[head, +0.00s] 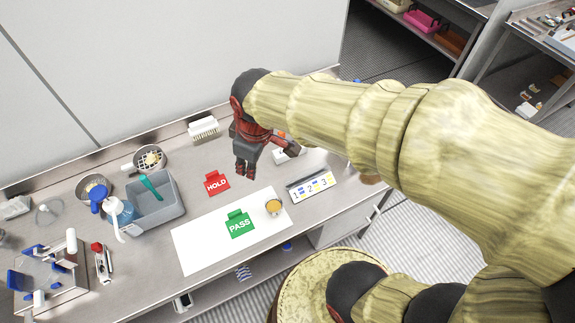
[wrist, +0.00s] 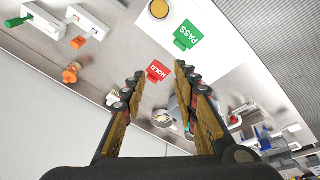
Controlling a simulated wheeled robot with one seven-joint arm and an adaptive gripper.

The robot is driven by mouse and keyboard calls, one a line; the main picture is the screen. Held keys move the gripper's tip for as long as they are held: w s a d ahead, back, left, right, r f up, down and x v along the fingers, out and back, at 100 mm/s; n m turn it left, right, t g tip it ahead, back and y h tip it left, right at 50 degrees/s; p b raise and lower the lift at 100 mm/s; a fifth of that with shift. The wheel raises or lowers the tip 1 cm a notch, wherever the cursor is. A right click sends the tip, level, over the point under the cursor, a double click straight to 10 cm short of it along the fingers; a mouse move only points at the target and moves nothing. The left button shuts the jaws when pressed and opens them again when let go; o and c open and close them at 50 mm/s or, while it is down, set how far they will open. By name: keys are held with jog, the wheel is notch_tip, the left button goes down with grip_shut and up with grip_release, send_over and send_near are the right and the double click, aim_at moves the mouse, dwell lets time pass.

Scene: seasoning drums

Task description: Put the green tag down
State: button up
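The green tag (head: 239,224), marked PASS, lies on the white mat (head: 192,245) on the bench. It also shows near the top of the wrist view (wrist: 188,36). The red tag (head: 216,183), marked HOLD, lies on the bare bench behind the mat, and in the wrist view (wrist: 158,71) it sits beyond the fingertips. My gripper (head: 245,172) is above the bench, behind and to the right of the red tag. In the wrist view its fingers (wrist: 166,80) are spread apart with nothing between them. The green tag is apart from my gripper.
A small cup with yellow contents (head: 273,207) stands on the mat right of the green tag. A numbered 1-2-3 holder (head: 312,187) is further right. A grey bin (head: 156,207) and a pump bottle (head: 118,213) stand left. A white brush (head: 203,129) lies at the back.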

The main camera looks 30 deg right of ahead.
jog(key=s+d+r+m+t, duration=0.2)
jog(key=s+d+r+m, duration=0.2)
jog(key=s+r+m, duration=0.3)
jog(key=s+m, duration=0.1)
jog(key=s, duration=0.2)
jog(key=shift+d+r, duration=0.2)
jog(key=shift+d, duration=0.1)
notch_tip(320, 180, down, 8)
jog(key=b, duration=0.8)
